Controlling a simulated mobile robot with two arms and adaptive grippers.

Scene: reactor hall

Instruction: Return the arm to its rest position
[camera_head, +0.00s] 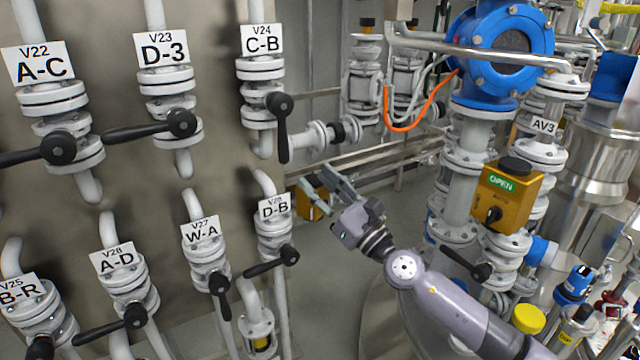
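My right arm (450,305) comes in from the lower right and reaches up and left. My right gripper (318,188) is in front of the gap between the valve panel and the pipes on the right. Its two grey fingers point up and left and stand apart, with nothing seen between them. The gripper is to the right of the valve labelled D-B (275,225) and appears apart from it. A yellow-orange box (311,208) shows partly behind the fingers. My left gripper is not in view.
A panel with labelled valves, including C-B (262,90) and W-A (208,262), fills the left; black handles stick out. An orange actuator box (508,197) reading OPEN and a blue round housing (505,50) stand on the right. Grey floor (335,275) shows between.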

